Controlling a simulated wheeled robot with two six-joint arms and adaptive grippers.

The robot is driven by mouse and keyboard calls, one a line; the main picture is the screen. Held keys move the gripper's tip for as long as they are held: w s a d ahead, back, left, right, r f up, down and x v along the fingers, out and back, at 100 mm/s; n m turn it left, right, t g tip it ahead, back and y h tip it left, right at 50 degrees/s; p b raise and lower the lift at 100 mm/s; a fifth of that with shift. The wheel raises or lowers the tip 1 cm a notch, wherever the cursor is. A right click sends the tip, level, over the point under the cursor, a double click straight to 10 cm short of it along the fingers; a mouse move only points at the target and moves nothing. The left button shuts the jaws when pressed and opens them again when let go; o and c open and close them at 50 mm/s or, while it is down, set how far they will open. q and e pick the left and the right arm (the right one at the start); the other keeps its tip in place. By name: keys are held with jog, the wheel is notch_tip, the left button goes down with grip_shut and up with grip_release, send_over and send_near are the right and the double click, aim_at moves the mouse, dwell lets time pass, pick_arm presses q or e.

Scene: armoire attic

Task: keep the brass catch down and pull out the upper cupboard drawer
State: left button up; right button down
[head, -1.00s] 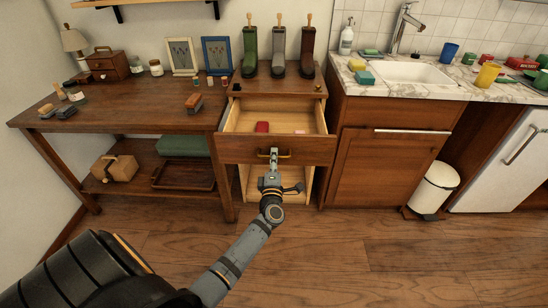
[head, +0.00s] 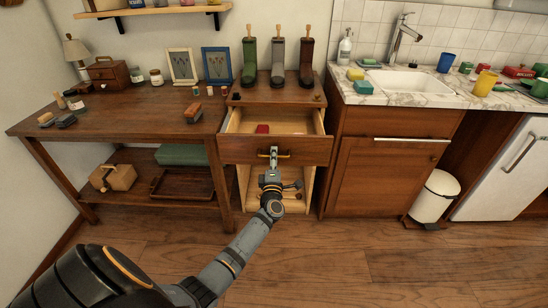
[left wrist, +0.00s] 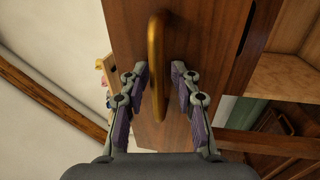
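The upper cupboard drawer (head: 236,151) stands partly out of the dark wood cupboard, with a red item (head: 262,129) inside. Its brass handle (head: 284,155) runs across the front. My left gripper (head: 274,152) is at this handle. My right gripper is not in view.
Several boots (head: 278,62) stand on the cupboard top. A wooden workbench (head: 110,120) is at the left. A sink counter (head: 400,98) and a white bin (head: 434,196) are at the right. The compartment (head: 302,185) below the drawer is open. The floor (head: 330,255) in front is clear.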

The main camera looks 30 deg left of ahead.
pick_arm(q)
jog(key=shift+r, duration=0.1)
jog(key=v, duration=1.2)
jog(key=shift+d, duration=0.1)
